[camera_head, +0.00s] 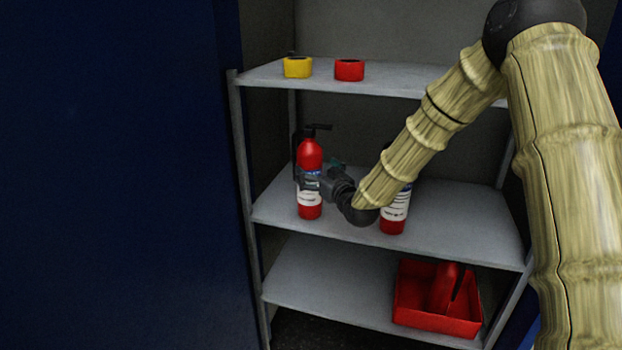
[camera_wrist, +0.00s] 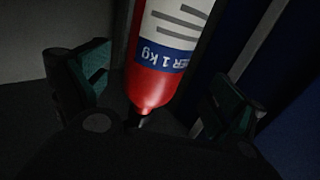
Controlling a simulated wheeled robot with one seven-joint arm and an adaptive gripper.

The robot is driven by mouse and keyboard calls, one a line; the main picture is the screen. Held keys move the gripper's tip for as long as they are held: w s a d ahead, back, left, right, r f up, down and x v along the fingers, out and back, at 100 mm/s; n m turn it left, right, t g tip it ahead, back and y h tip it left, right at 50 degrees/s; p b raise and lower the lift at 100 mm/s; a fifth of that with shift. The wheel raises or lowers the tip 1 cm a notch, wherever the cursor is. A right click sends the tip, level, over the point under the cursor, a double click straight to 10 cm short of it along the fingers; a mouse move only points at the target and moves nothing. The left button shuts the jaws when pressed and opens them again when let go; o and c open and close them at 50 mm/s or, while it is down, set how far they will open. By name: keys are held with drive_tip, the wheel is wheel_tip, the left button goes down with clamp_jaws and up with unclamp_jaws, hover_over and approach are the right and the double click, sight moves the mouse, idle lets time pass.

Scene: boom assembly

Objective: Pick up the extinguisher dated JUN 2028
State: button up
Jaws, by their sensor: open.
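A red extinguisher (camera_head: 310,156) with a black top and a white and blue label stands upright at the left of the middle shelf. My gripper (camera_head: 309,182) is open at this extinguisher's label height. In the wrist view the extinguisher (camera_wrist: 155,85) lies between the two spread fingers of my gripper (camera_wrist: 150,92), with "1 kg" on its label, upside down. A second red extinguisher (camera_head: 393,212) stands further right on the same shelf, its upper part hidden by my arm. No date can be read on either label.
The grey shelf rack (camera_head: 455,236) has a yellow tape roll (camera_head: 297,68) and a red one (camera_head: 349,71) on top. A dark blue panel (camera_head: 110,180) fills the left.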

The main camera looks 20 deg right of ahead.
drive_tip(key=shift+w+a+p, duration=0.2)
drive_tip(key=shift+w+p, duration=0.65)
drive_tip(key=shift+w, duration=1.9)
drive_tip(key=c, duration=2)
drive_tip(key=shift+w+r, duration=0.15)
clamp_jaws()
drive_tip(key=shift+r, duration=0.1)
